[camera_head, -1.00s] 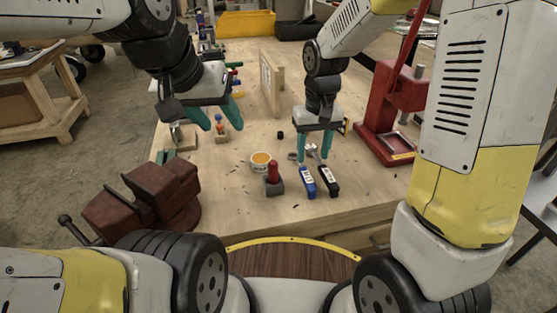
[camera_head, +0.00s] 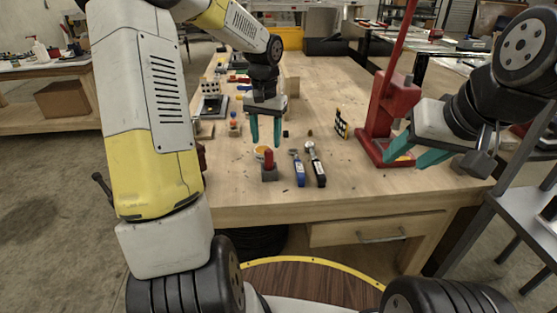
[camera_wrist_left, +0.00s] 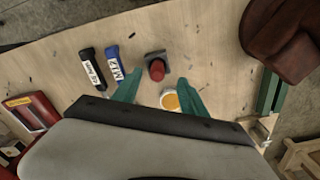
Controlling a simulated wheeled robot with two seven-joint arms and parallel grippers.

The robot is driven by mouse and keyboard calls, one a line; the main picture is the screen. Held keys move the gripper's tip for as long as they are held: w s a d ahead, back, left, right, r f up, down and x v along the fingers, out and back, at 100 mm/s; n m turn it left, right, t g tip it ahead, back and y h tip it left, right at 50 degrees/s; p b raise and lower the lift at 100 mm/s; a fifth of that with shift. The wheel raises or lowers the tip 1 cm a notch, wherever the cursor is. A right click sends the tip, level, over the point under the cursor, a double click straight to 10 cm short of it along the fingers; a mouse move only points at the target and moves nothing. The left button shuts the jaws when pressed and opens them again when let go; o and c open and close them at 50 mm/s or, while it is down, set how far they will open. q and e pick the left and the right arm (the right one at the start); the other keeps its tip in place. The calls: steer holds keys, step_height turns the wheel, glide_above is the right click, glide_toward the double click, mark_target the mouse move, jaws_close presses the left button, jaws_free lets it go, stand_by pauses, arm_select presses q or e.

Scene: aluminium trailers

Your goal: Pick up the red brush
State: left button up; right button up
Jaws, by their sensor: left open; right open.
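The red brush (camera_head: 269,160) has a red upright handle on a grey block. It stands near the front edge of the wooden table (camera_head: 340,193), and also shows in the left wrist view (camera_wrist_left: 156,68). My left gripper (camera_head: 265,143) is open and empty, pointing down above the table just behind the brush. In the left wrist view the brush lies just beyond the gap between the green fingertips (camera_wrist_left: 160,78). My right gripper (camera_head: 405,162) is open and empty at the table's right side, by the red press.
A white cup with orange contents (camera_wrist_left: 171,101) sits close to the brush, near one left finger. A blue-handled tool (camera_head: 299,170) and a black-handled tool (camera_head: 316,165) lie to the right. A red press (camera_head: 381,125) stands further right.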

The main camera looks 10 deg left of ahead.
mark_target(269, 150)
arm_select(q)
steer(key=f, duration=0.5)
steer(key=w+f, duration=0.1)
steer(key=f, duration=0.1)
steer(key=shift+d+f, duration=0.2)
jaws_close()
